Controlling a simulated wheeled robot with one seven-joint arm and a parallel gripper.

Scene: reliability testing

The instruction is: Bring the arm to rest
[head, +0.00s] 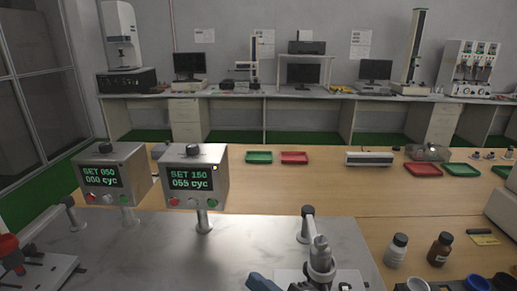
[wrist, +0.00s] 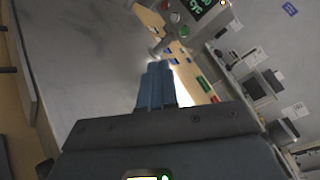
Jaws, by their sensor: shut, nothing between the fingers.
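My gripper (wrist: 156,70) shows in the wrist view with its blue fingers shut together and nothing between them. Beyond the fingertips are the grey metal bench plate (wrist: 85,50) and a counter box (wrist: 190,14) with a lit display and buttons; the view is tilted. The fingers look clear of both. In the head view I cannot make out my gripper with certainty; a blue piece (head: 262,283) shows at the bottom edge, and I cannot tell whether it is a finger or part of a fixture.
Two counter boxes (head: 112,175) (head: 194,176) stand on posts on the metal plate. A metal fixture (head: 320,262) stands front right, a red-handled one (head: 10,250) at left. Green (head: 259,157) and red (head: 294,158) trays lie behind.

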